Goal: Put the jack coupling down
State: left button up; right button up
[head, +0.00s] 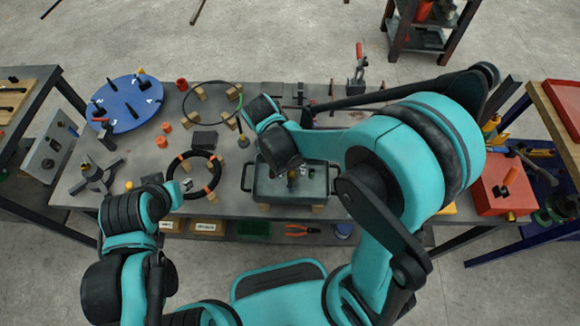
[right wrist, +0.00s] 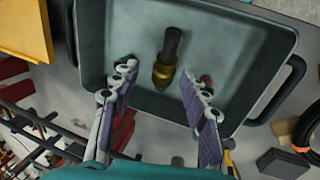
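The jack coupling (right wrist: 170,58), a dark cylinder with a brass-coloured end, is over the floor of a grey tray (right wrist: 215,30) in the right wrist view. My right gripper (right wrist: 160,74) is open, its two fingers spread on either side of the brass end, with visible gaps. Whether the coupling rests on the tray floor is hard to tell. In the head view the right gripper (head: 291,174) is over the tray (head: 318,188), largely hidden by its own wrist. My left gripper (head: 186,186) is at a black ring with orange bands (head: 211,163); its fingers are too small to read.
A blue round plate (head: 125,104) with black pegs is at the back left of the table. A thin hoop (head: 212,83) on wooden blocks lies behind. Small orange parts (head: 162,141) and a dark block (head: 204,140) stand nearby. A red box (head: 503,186) is at right.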

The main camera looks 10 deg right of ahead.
jog(key=shift+r, duration=0.25)
jog(key=p+v, duration=0.4)
jog(key=v, duration=0.8)
jog(key=shift+w+r, duration=0.1)
jog(key=shift+r, duration=0.05)
jog(key=s+d+n+t+y+b, duration=0.2)
jog(key=s+d+n+t+b, duration=0.1)
jog(key=s+d+t, duration=0.3)
jog(key=d+t+b, duration=0.1)
jog(key=d+t, duration=0.1)
jog(key=d, duration=0.2)
jog(key=shift+y, duration=0.4)
